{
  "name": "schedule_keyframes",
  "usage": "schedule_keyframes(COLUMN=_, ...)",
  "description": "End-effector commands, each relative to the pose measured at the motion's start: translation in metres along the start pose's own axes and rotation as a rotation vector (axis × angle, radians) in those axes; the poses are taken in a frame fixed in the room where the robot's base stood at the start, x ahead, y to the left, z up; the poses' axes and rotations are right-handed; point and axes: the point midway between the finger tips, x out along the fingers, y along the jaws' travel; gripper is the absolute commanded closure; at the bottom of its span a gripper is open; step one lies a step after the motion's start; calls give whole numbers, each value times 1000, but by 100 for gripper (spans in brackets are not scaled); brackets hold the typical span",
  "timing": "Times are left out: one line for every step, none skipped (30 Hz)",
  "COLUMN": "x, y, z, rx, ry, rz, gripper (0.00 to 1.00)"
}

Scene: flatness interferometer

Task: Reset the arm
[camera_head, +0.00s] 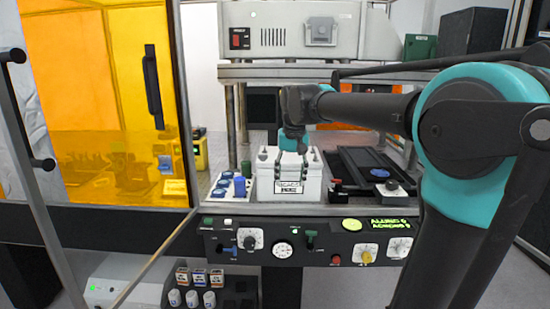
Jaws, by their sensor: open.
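My arm reaches in from the right side of the head view, with a teal joint and dark links. My gripper (291,162) points down over a white box (296,190) with a printed label on its front. Its dark fingers are apart, one towards each side of the box's upper part. I cannot tell whether they touch the box. The box stands upright on the machine's work surface. The gripper and wrist hide part of the box's top.
A tray with blue-capped pieces (222,187) stands left of the box, and a dark stage (375,168) lies to its right. A control panel (310,242) runs below. An orange door (105,100) stands at left; an instrument (293,30) sits above.

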Motion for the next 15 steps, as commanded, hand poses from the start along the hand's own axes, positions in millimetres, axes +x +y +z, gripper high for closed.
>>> schedule_keyframes(x=24, y=18, z=13, rx=7, ry=18, rz=-1, gripper=48)
schedule_keyframes(x=38, y=28, z=20, rx=7, ry=31, rz=-2, gripper=48)
schedule_keyframes(x=56, y=40, z=30, rx=6, ry=47, rz=-3, gripper=48)
schedule_keyframes(x=69, y=50, z=40, rx=7, ry=60, rz=-3, gripper=48)
schedule_keyframes(x=82, y=59, z=48, rx=6, ry=73, rz=-3, gripper=48)
schedule_keyframes(x=98, y=70, z=62, rx=6, ry=89, rz=-2, gripper=48)
schedule_keyframes(x=110, y=78, z=71, rx=4, ry=101, rz=-1, gripper=48)
schedule_keyframes(x=122, y=86, z=82, rx=5, ry=112, rz=0, gripper=48)
schedule_keyframes(x=136, y=95, z=96, rx=3, ry=127, rz=2, gripper=48)
schedule_keyframes(x=147, y=102, z=106, rx=3, ry=138, rz=4, gripper=48)
schedule_keyframes(x=157, y=108, z=117, rx=3, ry=148, rz=6, gripper=48)
schedule_keyframes(x=170, y=116, z=132, rx=2, ry=163, rz=9, gripper=48)
schedule_keyframes(x=179, y=122, z=144, rx=2, ry=173, rz=12, gripper=48)
schedule_keyframes(x=188, y=128, z=155, rx=1, ry=183, rz=14, gripper=48)
schedule_keyframes(x=200, y=134, z=170, rx=1, ry=197, rz=18, gripper=48)
